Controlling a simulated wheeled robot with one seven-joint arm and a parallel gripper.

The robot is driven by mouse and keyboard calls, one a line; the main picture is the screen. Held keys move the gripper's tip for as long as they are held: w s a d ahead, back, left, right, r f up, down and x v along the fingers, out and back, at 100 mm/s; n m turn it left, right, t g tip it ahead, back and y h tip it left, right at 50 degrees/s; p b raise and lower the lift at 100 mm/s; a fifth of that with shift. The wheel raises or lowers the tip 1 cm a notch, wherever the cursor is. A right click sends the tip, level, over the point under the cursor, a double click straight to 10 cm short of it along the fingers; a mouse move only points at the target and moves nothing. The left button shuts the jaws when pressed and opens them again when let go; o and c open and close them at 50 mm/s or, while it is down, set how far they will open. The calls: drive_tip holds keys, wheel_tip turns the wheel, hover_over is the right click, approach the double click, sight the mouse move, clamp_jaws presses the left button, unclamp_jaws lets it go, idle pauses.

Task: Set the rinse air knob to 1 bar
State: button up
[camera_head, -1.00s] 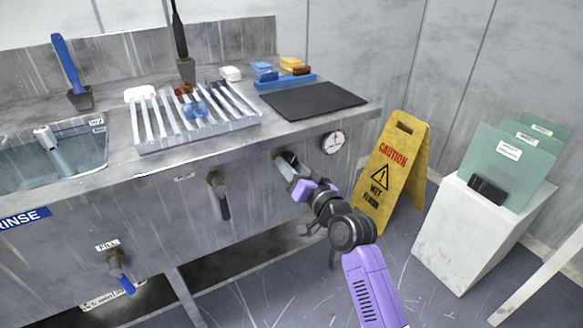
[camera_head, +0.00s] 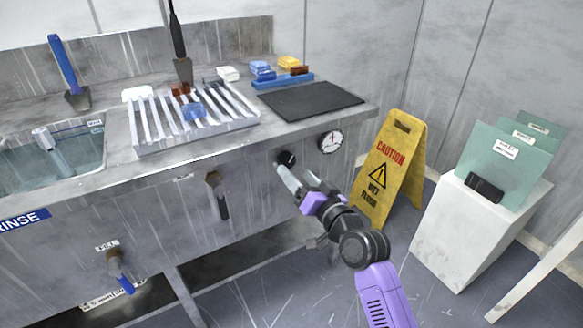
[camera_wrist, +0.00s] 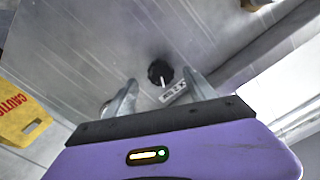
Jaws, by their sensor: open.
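A black round knob (camera_head: 287,158) sits on the sink's front panel, left of a round white pressure gauge (camera_head: 330,142). In the wrist view the knob (camera_wrist: 160,72) has a pale pointer line and a small label (camera_wrist: 174,92) beside it, too small to read. My gripper (camera_head: 286,176) is open, just below and in front of the knob in the head view. In the wrist view its two fingers lie either side of the knob's line, apart from it. The gauge's reading is too small to tell.
A valve handle (camera_head: 216,190) hangs left of the knob, and a blue-handled fill valve (camera_head: 117,266) further left. A yellow wet-floor sign (camera_head: 391,165) stands close to the right of my arm. The sink counter (camera_head: 255,128) overhangs above the panel.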

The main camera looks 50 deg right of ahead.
drive_tip(key=v, duration=0.3)
drive_tip(key=shift+s, duration=0.15)
idle(0.5)
